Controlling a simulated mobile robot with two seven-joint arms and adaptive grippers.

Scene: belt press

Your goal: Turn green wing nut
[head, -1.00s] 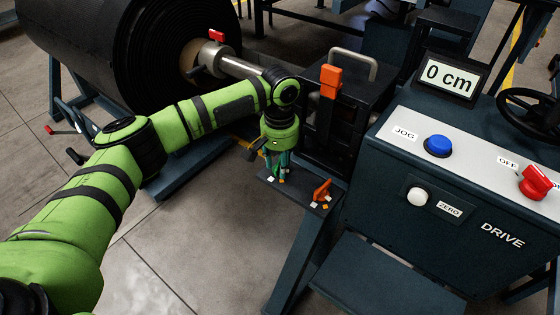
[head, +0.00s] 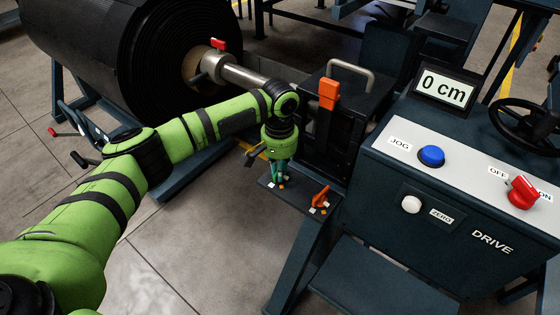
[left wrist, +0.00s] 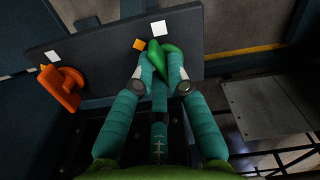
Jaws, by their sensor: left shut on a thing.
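The green wing nut (left wrist: 158,52) sits on a small dark plate (left wrist: 105,52) in the left wrist view. My left gripper (left wrist: 157,72) has its teal fingers on either side of it, shut on it. In the head view my left gripper (head: 280,175) points down at the plate (head: 328,208), and the fingers mostly hide the green wing nut there. An orange wing nut (left wrist: 62,88) stands on the same plate to the left in the wrist view; it also shows in the head view (head: 320,195). White and orange marks lie beside the nuts. My right gripper is not in view.
A drive panel (head: 460,170) with a blue button (head: 431,155), white button (head: 411,204) and red switch (head: 522,192) stands to the right. A display (head: 443,87) reads 0 cm. An orange-handled part (head: 329,95) rises behind the plate. A large black roll (head: 120,60) is at left.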

